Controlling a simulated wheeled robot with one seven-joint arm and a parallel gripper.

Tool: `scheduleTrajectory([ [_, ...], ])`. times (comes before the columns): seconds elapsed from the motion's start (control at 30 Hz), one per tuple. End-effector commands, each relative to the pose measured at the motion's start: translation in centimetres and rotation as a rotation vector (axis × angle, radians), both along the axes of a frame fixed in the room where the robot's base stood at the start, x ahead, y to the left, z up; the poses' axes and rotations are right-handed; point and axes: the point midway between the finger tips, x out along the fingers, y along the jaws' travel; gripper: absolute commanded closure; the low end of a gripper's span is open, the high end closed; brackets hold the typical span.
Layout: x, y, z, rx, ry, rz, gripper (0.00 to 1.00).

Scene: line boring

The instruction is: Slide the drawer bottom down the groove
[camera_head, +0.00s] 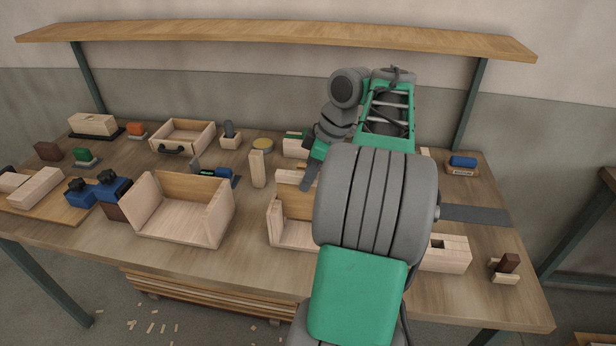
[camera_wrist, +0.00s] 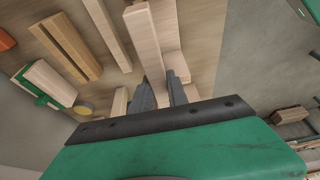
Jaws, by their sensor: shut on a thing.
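My gripper (camera_head: 308,176) reaches down over the right-hand, partly hidden wooden drawer box (camera_head: 287,233) on the bench. In the wrist view my gripper (camera_wrist: 160,88) is shut on a pale wooden piece (camera_wrist: 155,72), seen narrow between the dark fingers. Its outline merges with the wood around it, and I cannot tell for sure that it is the drawer bottom. My arm covers much of this drawer box, and I cannot see the groove. An open-fronted wooden drawer box (camera_head: 184,212) stands to the left.
A small upright wood block (camera_head: 257,169) and a round tin (camera_head: 262,144) stand between the boxes. A handled drawer (camera_head: 183,136) is at the back left, blue tools (camera_head: 112,187) at the left. A pale block (camera_head: 443,253) lies right of my arm. A shelf (camera_head: 270,36) runs above.

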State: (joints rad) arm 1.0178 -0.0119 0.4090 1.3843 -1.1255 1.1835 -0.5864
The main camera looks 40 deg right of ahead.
Motion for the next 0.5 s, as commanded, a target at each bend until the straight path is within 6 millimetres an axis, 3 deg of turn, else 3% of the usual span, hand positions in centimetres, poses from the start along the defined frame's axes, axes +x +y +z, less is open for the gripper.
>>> scheduleTrajectory([
  [0.5, 0.0, 0.0, -1.4, 0.000, 0.000, 0.000, 1.00],
])
